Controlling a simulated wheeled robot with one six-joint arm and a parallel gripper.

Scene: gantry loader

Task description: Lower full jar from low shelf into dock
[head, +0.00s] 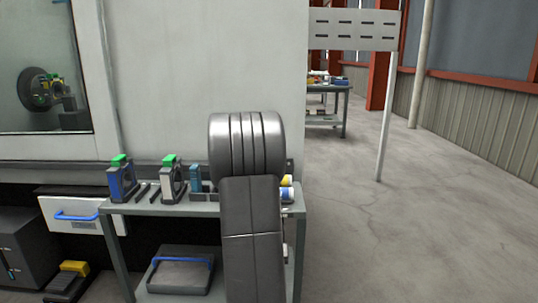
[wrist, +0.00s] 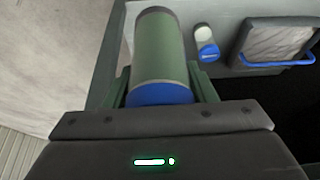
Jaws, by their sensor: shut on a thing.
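My gripper (wrist: 162,90) is shut on a jar (wrist: 159,50) with a green-grey body and a blue end towards the wrist camera. Its two green fingers lie on either side of the jar. The jar's far end lies over a grey surface in the wrist view. In the head view my arm hides the gripper and the jar. I cannot make out which thing is the dock, or whether the jar touches anything beneath it. The low shelf (head: 160,297) shows under the bench, partly behind my arm.
A small white-and-blue item (wrist: 206,42) stands right of the jar. A grey case (head: 181,272) with a blue handle lies on the low shelf. Two green-topped devices, one blue (head: 122,182) and one pale (head: 171,184), stand on the bench (head: 145,209). Open floor lies right.

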